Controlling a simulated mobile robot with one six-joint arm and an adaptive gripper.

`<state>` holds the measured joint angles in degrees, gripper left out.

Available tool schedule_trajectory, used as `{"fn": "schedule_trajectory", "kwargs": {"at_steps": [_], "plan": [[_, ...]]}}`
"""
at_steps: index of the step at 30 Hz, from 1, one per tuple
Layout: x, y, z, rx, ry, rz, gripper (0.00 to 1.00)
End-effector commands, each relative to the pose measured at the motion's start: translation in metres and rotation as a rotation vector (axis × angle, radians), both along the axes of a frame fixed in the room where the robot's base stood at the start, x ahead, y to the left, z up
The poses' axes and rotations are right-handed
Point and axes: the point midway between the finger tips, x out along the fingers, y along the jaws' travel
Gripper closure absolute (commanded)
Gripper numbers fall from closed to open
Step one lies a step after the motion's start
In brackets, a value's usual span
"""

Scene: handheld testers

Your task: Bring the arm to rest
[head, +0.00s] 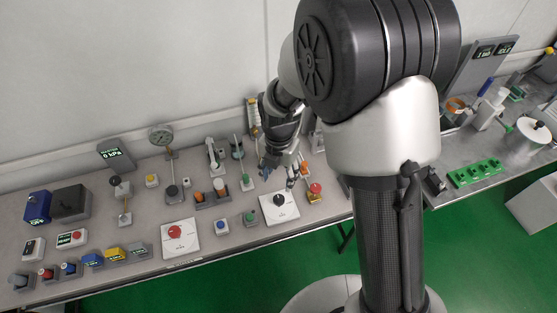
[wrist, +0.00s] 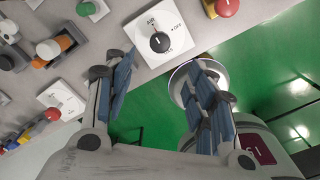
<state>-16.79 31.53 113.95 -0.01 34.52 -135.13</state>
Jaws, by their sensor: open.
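My gripper (head: 279,168) is over the bench near the black knob in the head view. In the wrist view, my gripper (wrist: 163,100) has its two blue-padded fingers spread apart, with nothing between them. The black rotary knob (wrist: 159,42) sits on a white square plate (wrist: 142,27) marked AIR, OFF and GAS, beyond the fingertips. My arm's links hide part of the bench's right side.
The bench (head: 195,262) carries several testers. A second bench with a green block (head: 476,172) is at right. Green floor (head: 270,280) is open in front.

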Motion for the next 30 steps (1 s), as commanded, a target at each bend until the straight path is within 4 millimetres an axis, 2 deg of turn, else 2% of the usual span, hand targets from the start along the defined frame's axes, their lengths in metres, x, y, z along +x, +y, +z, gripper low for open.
{"fn": "schedule_trajectory", "kwargs": {"at_steps": [7, 11, 14, 17, 21, 27, 30], "plan": [[0.000, -0.001, 0.002, 0.001, -0.003, -0.010, 0.49], [-0.002, -0.008, 0.025, 0.009, -0.026, -0.136, 0.49], [-0.009, -0.022, 0.063, 0.027, -0.061, -0.361, 0.49], [-0.025, -0.040, 0.106, 0.060, -0.100, -0.658, 0.49], [-0.057, -0.065, 0.156, 0.123, -0.143, -1.089, 0.49], [-0.114, -0.096, 0.207, 0.252, -0.181, -1.697, 0.49], [-0.144, -0.108, 0.221, 0.332, -0.183, -1.990, 0.49]]}}
